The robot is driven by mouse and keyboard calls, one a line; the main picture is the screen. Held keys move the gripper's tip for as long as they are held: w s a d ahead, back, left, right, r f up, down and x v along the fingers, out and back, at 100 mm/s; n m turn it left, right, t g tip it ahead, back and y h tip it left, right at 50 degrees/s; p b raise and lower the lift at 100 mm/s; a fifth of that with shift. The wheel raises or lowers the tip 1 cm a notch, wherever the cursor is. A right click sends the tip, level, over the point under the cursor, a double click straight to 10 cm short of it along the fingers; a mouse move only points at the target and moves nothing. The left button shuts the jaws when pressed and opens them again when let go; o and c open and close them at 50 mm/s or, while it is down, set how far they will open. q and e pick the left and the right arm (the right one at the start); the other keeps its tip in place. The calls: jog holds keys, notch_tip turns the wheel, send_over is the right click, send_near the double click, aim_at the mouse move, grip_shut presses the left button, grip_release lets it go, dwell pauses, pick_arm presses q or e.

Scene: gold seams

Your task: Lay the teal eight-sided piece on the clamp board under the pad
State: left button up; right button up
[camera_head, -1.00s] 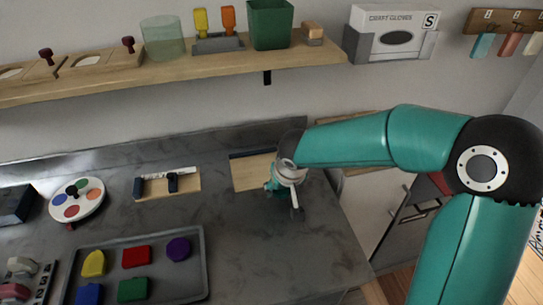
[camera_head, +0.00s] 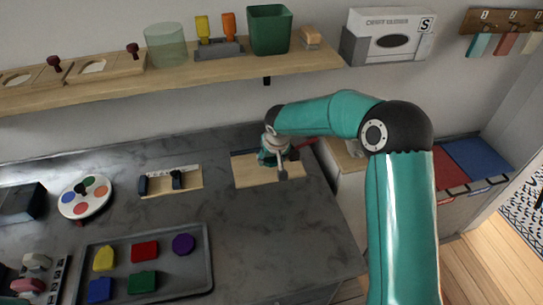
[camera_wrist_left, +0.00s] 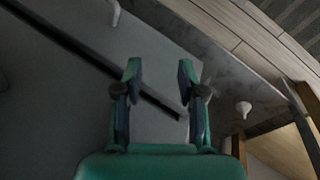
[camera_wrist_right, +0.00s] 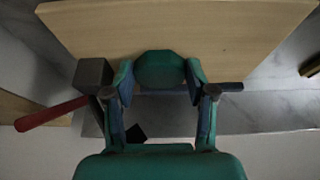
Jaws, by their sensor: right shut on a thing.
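The teal eight-sided piece (camera_wrist_right: 160,71) is between the fingers of my right gripper (camera_head: 281,168), which is shut on it. In the right wrist view the piece shows against the wooden clamp board (camera_wrist_right: 200,20). I cannot tell whether it touches the board. In the head view the clamp board (camera_head: 250,176) lies on the grey counter, partly hidden by this gripper. A dark block (camera_wrist_right: 94,74) and a red handle (camera_wrist_right: 50,115) are beside the gripper. I cannot make out the pad. My left gripper (camera_wrist_left: 158,75) is open and empty, outside the head view.
A smaller board with dark fittings (camera_head: 186,188) lies left of the clamp board. A grey tray (camera_head: 198,272) with several coloured pieces stands in front, and a round palette (camera_head: 75,205) is farther left. A shelf (camera_head: 205,75) runs above. The counter right of the tray is clear.

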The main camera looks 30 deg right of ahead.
jog(key=shift+f, duration=0.1)
jog(key=o, duration=1.3)
jog(key=v, duration=1.2)
jog(key=shift+s+b, duration=0.1)
jog(key=shift+b, duration=0.2)
